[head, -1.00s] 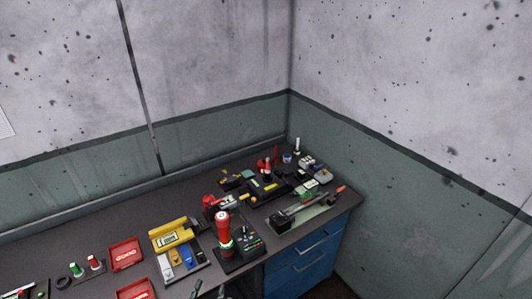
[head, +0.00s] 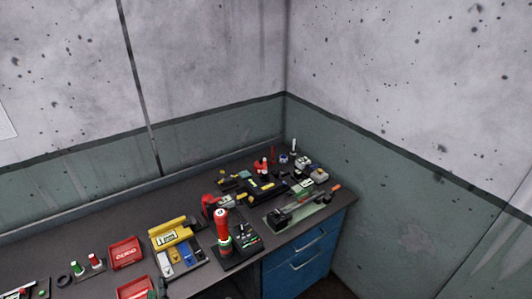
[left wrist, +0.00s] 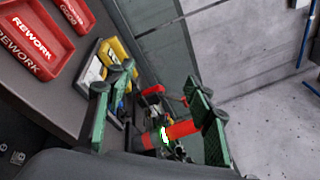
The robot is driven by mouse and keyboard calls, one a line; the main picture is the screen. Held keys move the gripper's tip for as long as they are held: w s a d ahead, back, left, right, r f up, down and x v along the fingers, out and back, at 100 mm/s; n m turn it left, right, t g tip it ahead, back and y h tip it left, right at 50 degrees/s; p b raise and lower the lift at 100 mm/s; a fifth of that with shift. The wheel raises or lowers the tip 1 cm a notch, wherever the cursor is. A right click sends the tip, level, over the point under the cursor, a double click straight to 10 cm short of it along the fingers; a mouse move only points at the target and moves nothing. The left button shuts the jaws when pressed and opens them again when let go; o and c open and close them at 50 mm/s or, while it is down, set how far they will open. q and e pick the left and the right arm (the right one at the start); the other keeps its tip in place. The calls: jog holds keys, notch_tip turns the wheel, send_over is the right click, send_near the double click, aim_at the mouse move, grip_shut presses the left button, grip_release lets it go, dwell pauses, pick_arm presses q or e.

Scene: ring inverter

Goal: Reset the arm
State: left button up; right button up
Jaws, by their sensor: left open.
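My left gripper (left wrist: 155,112) is open in the left wrist view, with its two green fingers wide apart and nothing held between them. In the head view only a small dark green bit of it (head: 161,287) shows at the bottom edge, by the nearer red tray. A red post (head: 222,224) with a bright green ring (head: 225,241) around its lower part stands upright on a black base on the bench. In the left wrist view the red post (left wrist: 183,130) appears beyond the fingers, partly behind the right one. My right gripper is not in view.
A red GOOD tray (head: 125,252) and a red REWORK tray (left wrist: 28,42) lie on the dark bench. Several tools crowd the bench corner by the walls. A blue drawer cabinet (head: 300,262) is beneath.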

pick_arm(q)
jog(key=s+a+f+n+g+y, duration=0.1)
jog(key=s+a+f+n+g, duration=0.9)
jog(key=n, duration=0.4)
jog(key=s+d+f+n+g+h, duration=0.4)
jog(key=s+d+f+n+h, duration=0.25)
jog(key=s+d+f, duration=0.4)
notch_tip(320, 180, down, 28)
jog(key=s+b, duration=0.1)
jog(key=s, duration=0.1)
jog(key=s+f+g+b, duration=0.1)
jog(key=s+f+g, duration=0.1)
jog(key=s+f, duration=1.8)
jog(key=shift+s+f, duration=0.2)
jog(key=shift+f, duration=0.25)
